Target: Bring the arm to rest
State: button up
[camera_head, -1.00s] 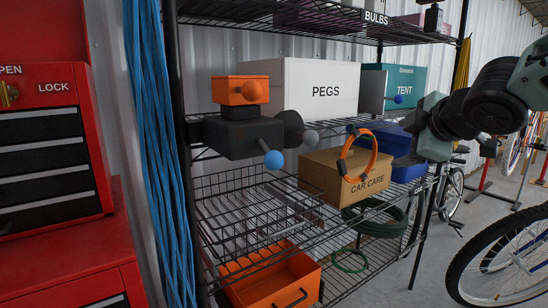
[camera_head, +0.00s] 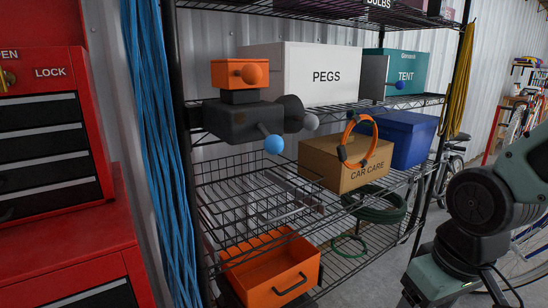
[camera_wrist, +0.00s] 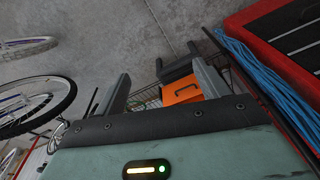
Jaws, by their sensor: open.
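My arm comes in from the right edge in the head view and bends down at a round dark joint. My gripper's grey-green hand is at the lower right, in front of the shelf's right end; its fingertips are not visible there. In the wrist view my gripper (camera_wrist: 160,78) has its two dark fingers spread apart, with nothing held between them. An orange bin (camera_wrist: 184,95) and the concrete floor show beyond the fingers.
A wire shelf rack (camera_head: 172,110) holds a white PEGS box (camera_head: 305,78), a CAR CARE carton (camera_head: 330,165), a blue bin (camera_head: 410,137) and an orange bin (camera_head: 275,280). A red tool cabinet (camera_head: 75,235) stands left. A bicycle (camera_wrist: 35,105) is near my gripper. Some floor is clear.

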jog(key=s+a+r+n+g, duration=0.1)
jog(key=s+a+n, duration=0.3)
jog(key=s+a, duration=0.5)
notch_tip(320, 180, up, 16)
jog(key=p, duration=1.5)
jog(key=shift+d+p, duration=0.25)
jog(key=shift+p, duration=0.05)
